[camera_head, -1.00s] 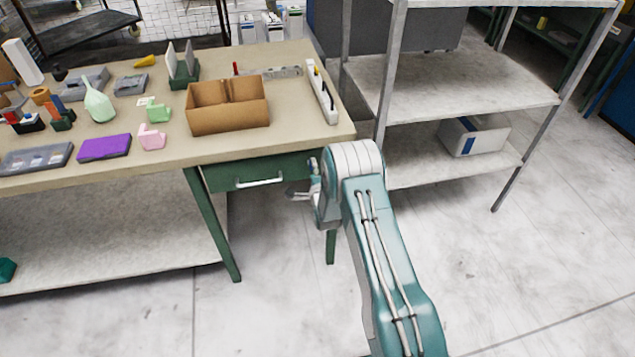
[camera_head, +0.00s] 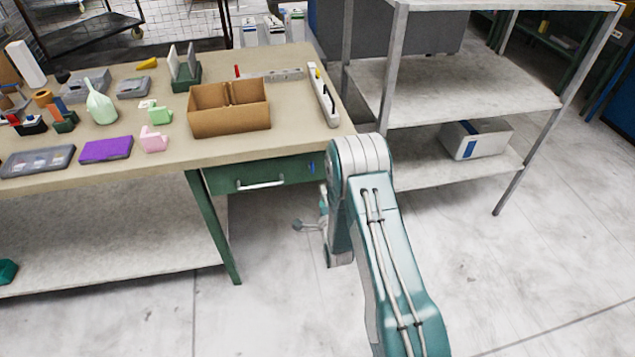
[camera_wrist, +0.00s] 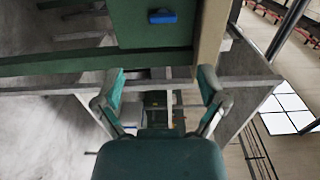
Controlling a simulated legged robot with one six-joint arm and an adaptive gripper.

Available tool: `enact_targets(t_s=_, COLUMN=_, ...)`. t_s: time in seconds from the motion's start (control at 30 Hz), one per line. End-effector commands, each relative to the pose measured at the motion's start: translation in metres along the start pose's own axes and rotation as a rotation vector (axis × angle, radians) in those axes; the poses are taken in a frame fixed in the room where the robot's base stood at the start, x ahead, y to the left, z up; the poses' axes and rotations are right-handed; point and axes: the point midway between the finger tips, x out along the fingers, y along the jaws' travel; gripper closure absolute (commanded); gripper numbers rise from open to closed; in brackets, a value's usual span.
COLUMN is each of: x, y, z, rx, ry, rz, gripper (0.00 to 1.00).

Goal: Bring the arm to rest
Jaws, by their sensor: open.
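My gripper shows in the wrist view (camera_wrist: 160,88) with its two fingers spread wide apart and nothing between them. In the head view only a small part of my gripper (camera_head: 300,226) shows, low in front of the workbench and below its drawer; the rest is hidden behind my arm. My teal arm reaches up from the bottom of the head view and bends down at its white-banded joint beside the bench's right front corner.
The workbench (camera_head: 230,153) carries a cardboard box (camera_head: 228,120), a purple case (camera_head: 106,149) and several small parts. Its green drawer (camera_head: 225,178) is shut. A grey metal shelf (camera_head: 455,90) stands at right, holding a white bin (camera_head: 475,138). The floor at right is clear.

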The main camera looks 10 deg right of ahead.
Motion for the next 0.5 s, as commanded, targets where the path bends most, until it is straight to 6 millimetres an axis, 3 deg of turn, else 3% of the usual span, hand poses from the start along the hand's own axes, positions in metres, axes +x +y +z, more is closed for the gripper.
enact_targets(t_s=0.27, x=0.004, y=-0.010, z=0.000, rx=-0.022, ry=0.000, rz=0.012, gripper=0.09)
enact_targets(t_s=0.5, x=0.021, y=-0.075, z=0.002, rx=-0.208, ry=-0.012, rz=0.130, gripper=0.09)
